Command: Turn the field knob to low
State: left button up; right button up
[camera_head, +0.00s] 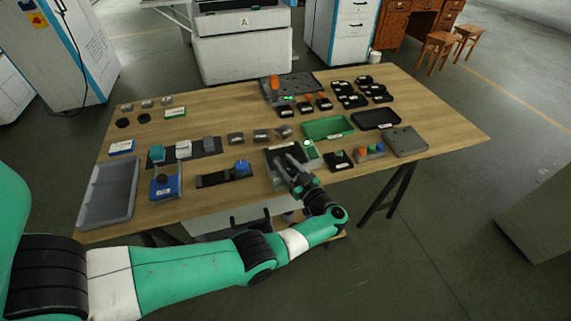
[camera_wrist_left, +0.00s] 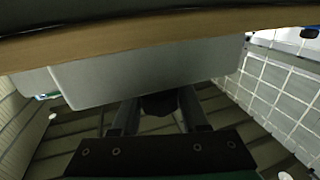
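My left gripper (camera_head: 286,157) is over the front edge of the table, at a dark flat unit (camera_head: 271,152). Its two fingers look apart in the head view. In the left wrist view the fingers (camera_wrist_left: 158,108) also stand apart, with a dark rounded shape between them that I cannot identify. The labels are too small to read, so I cannot tell which knob is the field knob. Knobs in the head view include a black one on a blue box (camera_head: 163,192), a blue one (camera_head: 241,165) on a dark strip, and a green one (camera_head: 339,155). My right gripper is not in view.
A grey tray (camera_head: 108,194) lies at the left. A green tray (camera_head: 327,128), a black tray (camera_head: 376,119) and a grey plate (camera_head: 405,141) lie at the right. Small labelled blocks cover the middle and back. The wooden table (camera_head: 440,115) is bare at the far right.

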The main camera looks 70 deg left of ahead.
pick_arm(q)
jog(key=o, duration=0.4)
jog(key=d, duration=0.3)
jog(key=w+d+b, duration=0.1)
jog(key=d, duration=0.3)
jog(key=w+d, duration=0.1)
jog(key=d, duration=0.3)
jog(key=shift+w+d, duration=0.1)
jog(key=shift+d, duration=0.1)
